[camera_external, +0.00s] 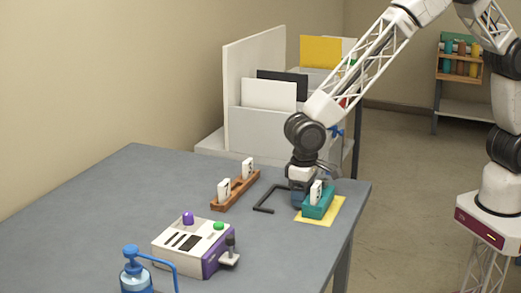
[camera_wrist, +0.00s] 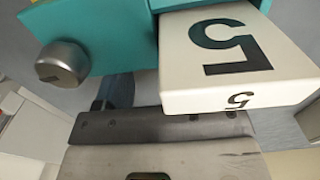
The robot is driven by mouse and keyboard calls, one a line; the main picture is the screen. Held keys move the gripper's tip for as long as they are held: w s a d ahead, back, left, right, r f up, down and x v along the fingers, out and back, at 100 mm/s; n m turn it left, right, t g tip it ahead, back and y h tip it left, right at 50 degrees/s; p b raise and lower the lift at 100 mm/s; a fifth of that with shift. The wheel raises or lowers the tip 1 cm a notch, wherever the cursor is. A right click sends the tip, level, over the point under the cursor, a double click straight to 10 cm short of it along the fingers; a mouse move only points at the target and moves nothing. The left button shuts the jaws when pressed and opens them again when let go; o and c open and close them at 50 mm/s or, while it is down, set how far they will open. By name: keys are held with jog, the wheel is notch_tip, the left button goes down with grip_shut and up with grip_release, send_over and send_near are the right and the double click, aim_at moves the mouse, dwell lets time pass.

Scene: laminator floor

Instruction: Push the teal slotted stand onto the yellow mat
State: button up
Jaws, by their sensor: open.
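The teal slotted stand (camera_external: 318,208) sits over the yellow mat (camera_external: 325,219) near the right edge of the table. Mat shows along its near and right sides; its far edge is hidden, so I cannot tell if the whole stand is within it. A white numbered block (camera_external: 316,189) stands upright in the stand. In the wrist view the teal stand (camera_wrist: 112,30) fills the top, with the white block (camera_wrist: 235,60) marked 5. My gripper (camera_external: 298,194) is open, low at the stand's far left side and holding nothing visible. I cannot tell whether it touches the stand.
A dark angled bracket (camera_external: 268,200) lies just left of my gripper. A brown rack (camera_external: 236,190) with white numbered blocks is farther left. A white and purple machine (camera_external: 190,245) and a blue pump bottle (camera_external: 135,275) stand at the front. The left of the table is clear.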

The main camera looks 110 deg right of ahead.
jog(key=shift+s+a, duration=0.2)
jog(key=shift+w+d+r, duration=0.1)
jog(key=shift+w+d, duration=0.3)
dwell(0.7)
jog(key=shift+r, duration=0.1)
notch_tip(320, 180, up, 7)
dwell(1.0)
dwell(0.4)
jog(key=shift+r, duration=2.35)
jog(key=shift+s, duration=0.1)
